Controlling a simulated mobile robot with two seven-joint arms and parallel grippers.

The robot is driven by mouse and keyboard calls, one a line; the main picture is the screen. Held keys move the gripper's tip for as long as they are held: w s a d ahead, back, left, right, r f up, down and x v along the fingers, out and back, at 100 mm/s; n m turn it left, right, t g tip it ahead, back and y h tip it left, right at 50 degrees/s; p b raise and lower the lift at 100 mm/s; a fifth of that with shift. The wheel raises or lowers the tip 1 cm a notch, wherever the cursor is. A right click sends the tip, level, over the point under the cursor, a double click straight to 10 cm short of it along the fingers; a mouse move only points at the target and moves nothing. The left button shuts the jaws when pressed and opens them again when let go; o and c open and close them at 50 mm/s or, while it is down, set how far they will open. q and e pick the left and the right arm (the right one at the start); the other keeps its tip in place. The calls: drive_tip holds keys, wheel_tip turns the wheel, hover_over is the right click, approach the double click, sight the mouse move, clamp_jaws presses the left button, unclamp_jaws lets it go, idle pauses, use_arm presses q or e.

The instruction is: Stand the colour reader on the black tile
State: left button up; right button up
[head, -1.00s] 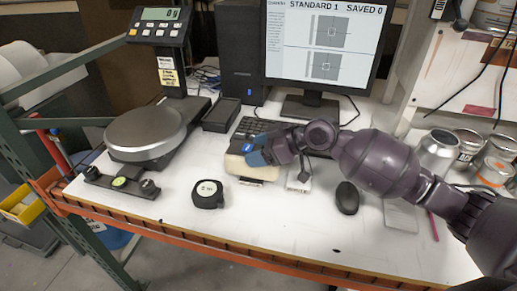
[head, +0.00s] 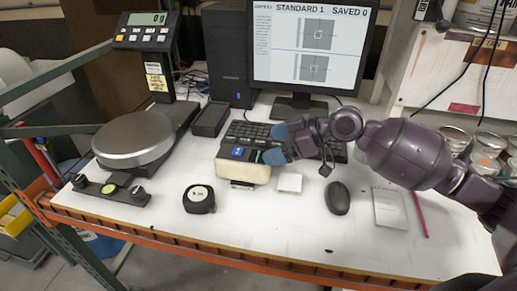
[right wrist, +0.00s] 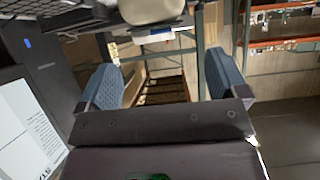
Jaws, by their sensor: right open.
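The colour reader appears to be the cream device with a dark top and a blue patch (head: 243,170). It rests on the white bench, in front of the keyboard. It shows in part at the top of the right wrist view (right wrist: 152,11). My right gripper (head: 277,145), with blue fingers, is just right of the reader. Its jaws are open, and the right wrist view shows an empty gap between them (right wrist: 163,85). I cannot identify the black tile for certain; a flat black piece (head: 210,119) lies before the computer tower. My left gripper is out of view.
A small white square (head: 289,182) lies right of the reader, with a mouse (head: 338,198) beyond. A tape measure (head: 199,199) and a black strip with round pieces (head: 111,190) are to the left. A scale (head: 134,139) stands behind the strip. The front bench is mostly clear.

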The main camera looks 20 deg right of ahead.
drive_tip(key=shift+v, duration=2.1)
